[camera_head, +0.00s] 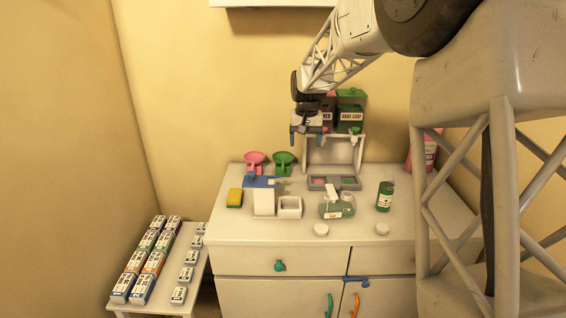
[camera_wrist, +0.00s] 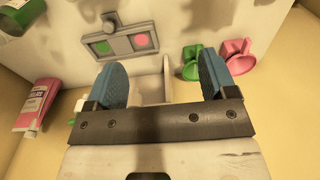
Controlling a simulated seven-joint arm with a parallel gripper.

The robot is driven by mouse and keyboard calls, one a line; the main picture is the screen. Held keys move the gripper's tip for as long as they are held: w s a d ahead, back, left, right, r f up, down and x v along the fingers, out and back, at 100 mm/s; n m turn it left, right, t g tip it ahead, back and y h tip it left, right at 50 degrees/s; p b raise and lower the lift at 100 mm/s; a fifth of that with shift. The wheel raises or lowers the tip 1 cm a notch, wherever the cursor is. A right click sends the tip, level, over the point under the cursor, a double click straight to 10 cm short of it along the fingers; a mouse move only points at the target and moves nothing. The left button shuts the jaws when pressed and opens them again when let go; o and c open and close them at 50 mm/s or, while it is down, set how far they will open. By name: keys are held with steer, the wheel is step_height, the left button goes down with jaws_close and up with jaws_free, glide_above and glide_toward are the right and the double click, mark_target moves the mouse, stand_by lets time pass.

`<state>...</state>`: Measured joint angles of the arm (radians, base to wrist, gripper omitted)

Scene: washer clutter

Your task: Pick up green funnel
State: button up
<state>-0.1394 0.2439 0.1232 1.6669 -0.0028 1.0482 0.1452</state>
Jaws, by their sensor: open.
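The green funnel (camera_head: 284,160) stands at the back of the cabinet top, just right of a pink funnel (camera_head: 255,159). In the wrist view the green funnel (camera_wrist: 191,62) is beyond the right finger, beside the pink funnel (camera_wrist: 237,55). My gripper (camera_head: 307,140) hangs above the cabinet, higher than the green funnel and a little to its right, in front of the shelf. Its blue fingers are spread, with nothing held between them, as the wrist view shows (camera_wrist: 162,76).

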glide_above(283, 163)
steer(key=shift+g, duration=0.3)
step_height(283, 163, down, 12)
steer(key=shift+f, duration=0.1)
steer(key=shift+f, duration=1.35)
steer(key=shift+f, duration=2.55)
jaws_close()
